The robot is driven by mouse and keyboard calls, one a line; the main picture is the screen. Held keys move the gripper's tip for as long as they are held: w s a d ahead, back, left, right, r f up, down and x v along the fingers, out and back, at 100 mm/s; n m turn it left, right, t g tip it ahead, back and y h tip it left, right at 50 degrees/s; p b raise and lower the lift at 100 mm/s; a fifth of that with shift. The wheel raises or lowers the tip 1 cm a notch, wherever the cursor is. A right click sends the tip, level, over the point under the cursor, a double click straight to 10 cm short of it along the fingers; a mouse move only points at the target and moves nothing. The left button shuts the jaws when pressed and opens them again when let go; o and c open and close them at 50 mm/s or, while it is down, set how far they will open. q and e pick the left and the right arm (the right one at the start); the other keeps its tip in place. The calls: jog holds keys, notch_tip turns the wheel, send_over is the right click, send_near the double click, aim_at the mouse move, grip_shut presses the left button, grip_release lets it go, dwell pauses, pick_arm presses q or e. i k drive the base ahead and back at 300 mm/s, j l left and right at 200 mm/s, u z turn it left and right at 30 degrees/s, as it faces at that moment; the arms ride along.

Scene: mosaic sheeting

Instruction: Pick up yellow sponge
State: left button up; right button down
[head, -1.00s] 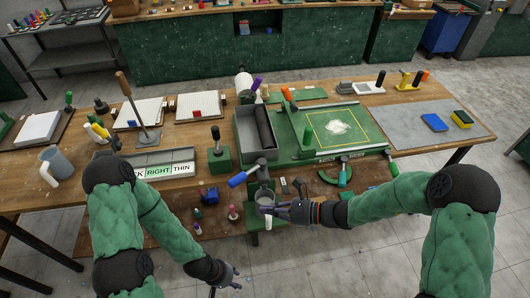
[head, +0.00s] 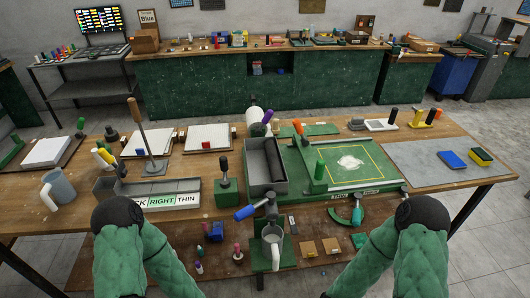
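The yellow sponge (head: 482,154), with a dark side, lies at the far right of the workbench on a grey mat (head: 418,176). A flat blue block (head: 452,160) lies just left of it, a small gap apart. Both my arms show at the bottom of the head view, at lower left and lower right, but both grippers are out of the picture. Nothing of mine is near the sponge.
A green printing board (head: 385,188) with a yellow outline fills the bench left of the mat. The mat's front part is clear. A back counter (head: 230,85) stands beyond the aisle.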

aim_at(478, 155)
jog(key=z, duration=1.65)
